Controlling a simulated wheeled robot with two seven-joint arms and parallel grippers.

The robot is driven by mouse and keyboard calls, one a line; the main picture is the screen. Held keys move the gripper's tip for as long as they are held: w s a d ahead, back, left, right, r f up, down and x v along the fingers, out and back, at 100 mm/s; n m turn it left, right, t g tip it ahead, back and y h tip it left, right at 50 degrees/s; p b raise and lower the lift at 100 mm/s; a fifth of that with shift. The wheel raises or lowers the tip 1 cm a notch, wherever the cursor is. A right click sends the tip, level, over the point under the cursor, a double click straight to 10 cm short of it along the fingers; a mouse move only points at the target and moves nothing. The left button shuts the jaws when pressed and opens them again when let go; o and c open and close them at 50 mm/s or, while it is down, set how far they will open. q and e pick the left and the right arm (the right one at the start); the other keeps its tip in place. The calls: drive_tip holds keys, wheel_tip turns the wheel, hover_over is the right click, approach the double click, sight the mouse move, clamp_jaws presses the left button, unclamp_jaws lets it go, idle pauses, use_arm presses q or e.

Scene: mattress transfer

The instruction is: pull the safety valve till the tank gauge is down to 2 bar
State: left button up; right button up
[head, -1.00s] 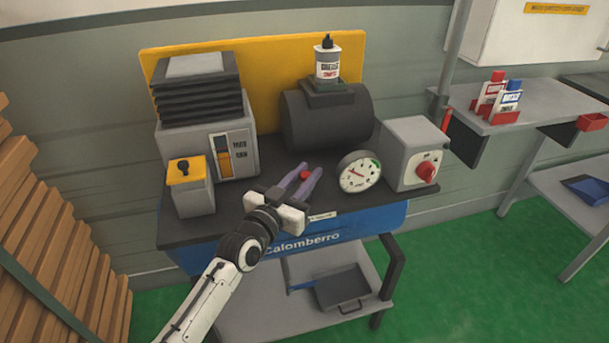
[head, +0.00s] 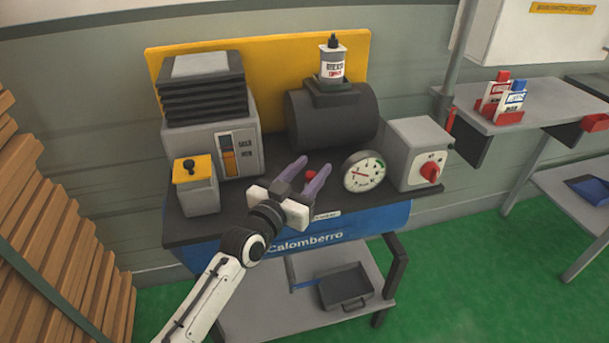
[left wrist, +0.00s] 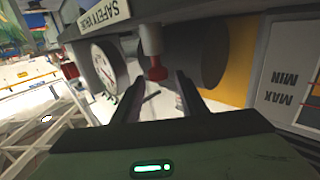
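The safety valve's red knob (head: 311,176) sits on the bench top in front of the black tank (head: 330,120). In the left wrist view the red knob (left wrist: 157,72) hangs on a pale stem, near a "SAFETY VALVE" label (left wrist: 103,12). My left gripper (head: 306,172) is open, its purple fingers spread on either side of the knob; neither clearly touches it. The round gauge (head: 364,172) stands right of the knob. Its needle points to the upper left; the numbers are too small to read. My right gripper is out of view.
A grey box with a red switch (head: 430,172) stands right of the gauge. A yellow-topped box (head: 193,170) and a bellows unit (head: 205,95) stand at left. A bottle (head: 332,60) is on the tank. The bench front (head: 330,235) is blue.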

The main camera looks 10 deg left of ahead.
use_arm(q)
drive_tip(key=v, duration=1)
